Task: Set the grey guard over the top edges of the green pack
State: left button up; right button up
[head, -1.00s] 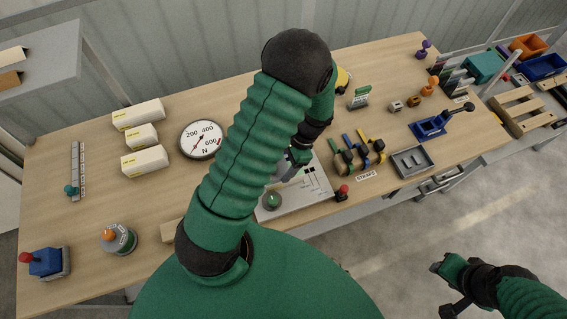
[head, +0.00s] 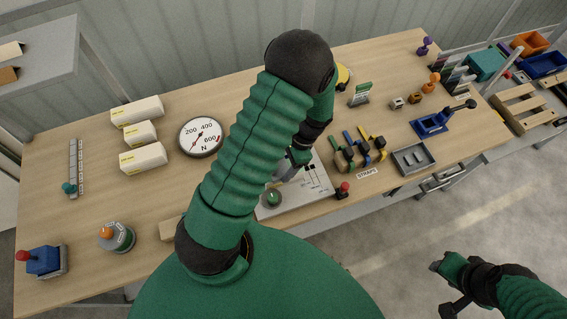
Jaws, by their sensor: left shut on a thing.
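My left gripper (head: 297,160) is low over the light control panel (head: 316,190) in the middle of the bench. It is shut on a small grey piece, mostly hidden by my own arm and fingers, so I cannot tell what it is. A green ball knob (head: 273,198) stands on the panel's near left part, apart from the fingers. My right gripper (head: 443,287) hangs over the floor at the lower right, open and empty. I cannot make out the grey guard or the green pack; my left arm covers the middle of the bench.
Cream boxes (head: 143,158) and a round dial (head: 202,137) stand left of my arm. Several coloured straps (head: 360,149), a red-knobbed switch (head: 343,189) and a grey tray (head: 413,159) are right of the panel. An orange-topped button (head: 116,237) stands near the front left edge.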

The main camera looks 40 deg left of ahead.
pick_arm(q)
jog(key=shift+f, duration=0.45)
jog(key=o, duration=1.4)
jog(key=b+v, duration=0.1)
jog(key=v, duration=1.5)
jog(key=shift+w+r+b, duration=0.2)
jog(key=shift+r+b, duration=0.15)
jog(key=shift+d, duration=0.15)
jog(key=s+d+f+n+t+h, duration=0.2)
jog(key=s+d+n+t, duration=0.3)
jog(key=s+d+t, duration=0.1)
jog(key=shift+s+d+f+n+t, duration=0.25)
jog(key=shift+s+d+n+t, duration=0.05)
jog(key=shift+d, duration=0.4)
